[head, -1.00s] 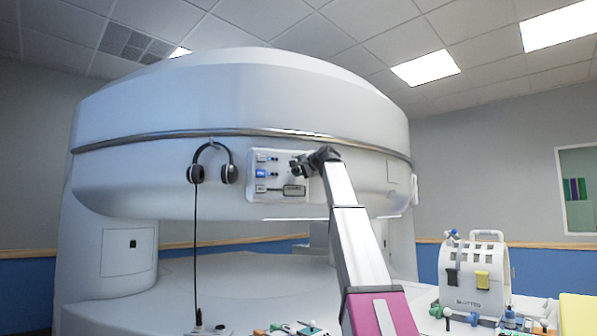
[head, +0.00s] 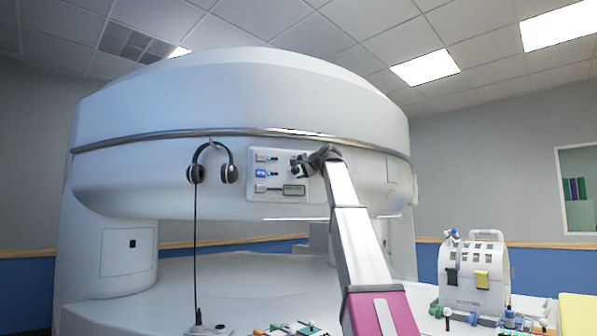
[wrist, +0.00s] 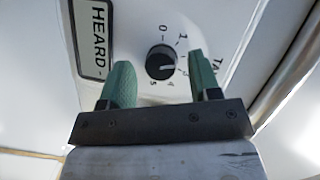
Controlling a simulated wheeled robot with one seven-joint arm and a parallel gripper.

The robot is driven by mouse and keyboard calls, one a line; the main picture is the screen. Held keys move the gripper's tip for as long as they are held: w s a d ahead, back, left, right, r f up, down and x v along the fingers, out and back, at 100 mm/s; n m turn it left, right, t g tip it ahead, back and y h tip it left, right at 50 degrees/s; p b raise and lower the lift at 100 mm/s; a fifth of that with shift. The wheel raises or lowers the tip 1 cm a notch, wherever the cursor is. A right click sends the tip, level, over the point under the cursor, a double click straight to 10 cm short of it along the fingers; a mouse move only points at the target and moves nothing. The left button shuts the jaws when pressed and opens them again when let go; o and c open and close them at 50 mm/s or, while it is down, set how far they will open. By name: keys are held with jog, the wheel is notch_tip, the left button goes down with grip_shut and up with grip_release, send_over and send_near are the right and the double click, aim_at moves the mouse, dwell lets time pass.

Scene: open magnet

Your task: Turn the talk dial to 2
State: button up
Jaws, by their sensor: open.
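The talk dial (wrist: 161,62) is a round black knob on a white panel (wrist: 225,22), with printed numbers around it from 0 to 5. Its light pointer mark points to the right, roughly towards the 3; the exact reading is hard to tell. The 2 is hidden or unclear near the right finger. My gripper (wrist: 160,66) is open, with one green finger on each side of the dial. Gaps show between the fingers and the knob. In the head view my gripper (head: 301,168) is at the right part of the panel (head: 258,178) and hides the dial.
A "HEARD" label (wrist: 97,30) sits left of the dial. Headphones (head: 212,170) hang on the magnet (head: 240,100) left of the panel. Small switches (head: 262,173) are on the panel's left side. A white case (head: 474,270) stands at lower right.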

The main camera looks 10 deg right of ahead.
jog(key=v, duration=1)
jog(key=shift+s, duration=0.2)
jog(key=shift+d, duration=0.1)
